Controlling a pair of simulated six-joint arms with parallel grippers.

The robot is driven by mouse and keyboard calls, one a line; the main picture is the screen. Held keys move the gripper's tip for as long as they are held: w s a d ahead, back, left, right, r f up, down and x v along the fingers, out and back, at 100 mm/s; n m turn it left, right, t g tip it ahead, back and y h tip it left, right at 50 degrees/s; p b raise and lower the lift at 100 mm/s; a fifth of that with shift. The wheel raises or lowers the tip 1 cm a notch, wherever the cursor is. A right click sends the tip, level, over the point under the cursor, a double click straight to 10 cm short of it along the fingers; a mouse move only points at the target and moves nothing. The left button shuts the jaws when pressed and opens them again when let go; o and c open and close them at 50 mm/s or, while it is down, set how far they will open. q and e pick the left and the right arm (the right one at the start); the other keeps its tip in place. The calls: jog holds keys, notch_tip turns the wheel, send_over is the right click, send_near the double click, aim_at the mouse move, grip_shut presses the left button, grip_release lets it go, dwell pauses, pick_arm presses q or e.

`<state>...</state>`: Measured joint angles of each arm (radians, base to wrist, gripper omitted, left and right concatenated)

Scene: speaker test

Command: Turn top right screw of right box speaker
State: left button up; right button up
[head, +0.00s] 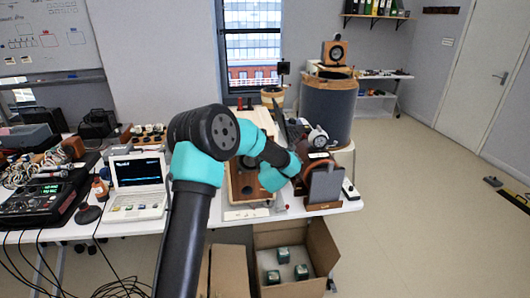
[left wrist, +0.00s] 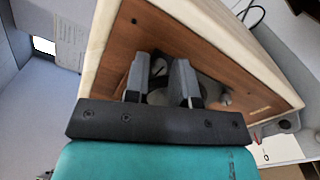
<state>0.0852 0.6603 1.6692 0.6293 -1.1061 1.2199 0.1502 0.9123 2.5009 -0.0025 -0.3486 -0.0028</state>
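A box speaker (head: 236,187) with a wooden front and pale sides stands on the table, partly hidden behind my arm. Its wooden front (left wrist: 235,73) fills much of the left wrist view, tilted. A dark round screw (left wrist: 133,20) shows near one corner of that front. The speaker's round opening is partly hidden behind the fingers. My left gripper (left wrist: 161,82) is open and empty, with its two fingers apart in front of the opening; I cannot tell whether they touch it. In the head view its fingers are hidden or too small to make out. My right gripper is not in view.
A white laptop (head: 138,185) and electronic gear (head: 42,200) stand on the left of the table. A dark object on a brown base (head: 323,184) is right of the speaker. An open carton (head: 322,245) with small boxes is below. A smaller orange speaker (head: 334,53) stands behind.

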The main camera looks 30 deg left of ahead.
pick_arm(q)
jog(key=shift+n, duration=0.3)
jog(key=s+d+n, duration=0.9)
jog(key=s+d, duration=0.2)
jog(key=s, duration=0.2)
jog(key=shift+s, duration=0.25)
dwell(0.9)
dwell(0.4)
jog(key=s+d+f+m+g+h, duration=0.25)
jog(key=f+m+h, duration=0.25)
jog(key=f+m, duration=0.55)
jog(key=s+d+f+m+g+h, duration=0.1)
jog(key=s+d+f+m+h, duration=0.3)
jog(key=f+m, duration=0.7)
jog(key=s+d+f+m+g+h, duration=0.2)
jog(key=s+f+m+g+h, duration=0.1)
jog(key=s+f+m+g, duration=0.2)
jog(key=s+d+f+m+g+h, duration=0.3)
jog(key=s+f+m+g, duration=0.1)
jog(key=s+f+m, duration=0.5)
jog(key=s+m, duration=0.2)
jog(key=s, duration=0.2)
jog(key=shift+s+d+f+g, duration=0.15)
jog(key=shift+s+f+g, duration=0.05)
jog(key=shift+f+g, duration=0.15)
